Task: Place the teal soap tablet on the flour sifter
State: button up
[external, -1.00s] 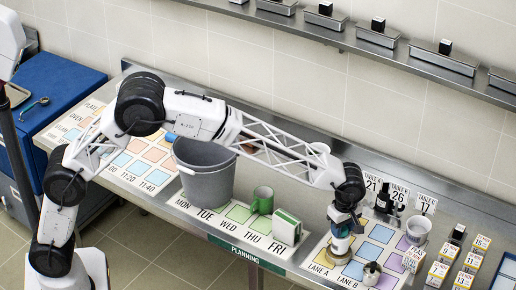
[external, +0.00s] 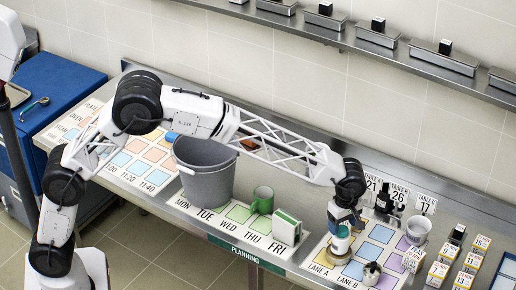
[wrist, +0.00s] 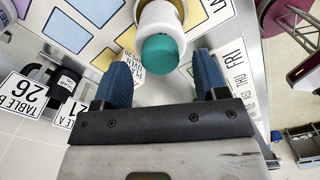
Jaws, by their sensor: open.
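The teal soap tablet (external: 341,231) rests on top of a white, upright cylinder that appears to be the flour sifter (external: 340,244), standing on the coloured board by LANE A. In the wrist view the tablet (wrist: 161,52) is a teal round end on the sifter's pale body (wrist: 161,18). My gripper (wrist: 161,72) is open, with one blue fingertip to each side of the tablet and a visible gap to both. In the external view my gripper (external: 344,220) is just above the tablet. The sifter's lower part is partly hidden in the wrist view.
A grey bucket (external: 204,170), a green mug (external: 262,200) and a green-white box (external: 287,224) stand to the left. A white cup (external: 418,229), number signs (external: 398,193) and several small boxes (external: 465,263) are to the right.

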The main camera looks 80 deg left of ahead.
aim_at(342, 229)
notch_tip(342, 229, up, 10)
jog(key=shift+r, duration=0.15)
dwell(0.3)
dwell(0.8)
jog(key=s+a+r+m, duration=0.3)
jog(key=s+m, duration=0.1)
jog(key=s, duration=0.6)
jog(key=s+a+r+m+t, duration=0.1)
jog(key=s+a+r+m, duration=0.25)
jog(key=s, duration=0.75)
jog(key=s+a+r+m, duration=0.3)
jog(key=s+r+m, duration=0.1)
jog(key=s, duration=0.6)
jog(key=s+a+f+m, duration=0.1)
jog(key=s+f+m, duration=0.1)
jog(key=s, duration=0.8)
jog(key=s+a+f+m+t, duration=0.1)
jog(key=s+m, duration=0.4)
jog(key=s, duration=0.6)
jog(key=s+a+f+m, duration=0.2)
jog(key=s+f, duration=0.3)
jog(key=s, duration=0.5)
jog(key=shift+s+a+f+m+t, duration=0.2)
jog(key=shift+s+f+m+t, duration=0.1)
jog(key=shift+m, duration=0.35)
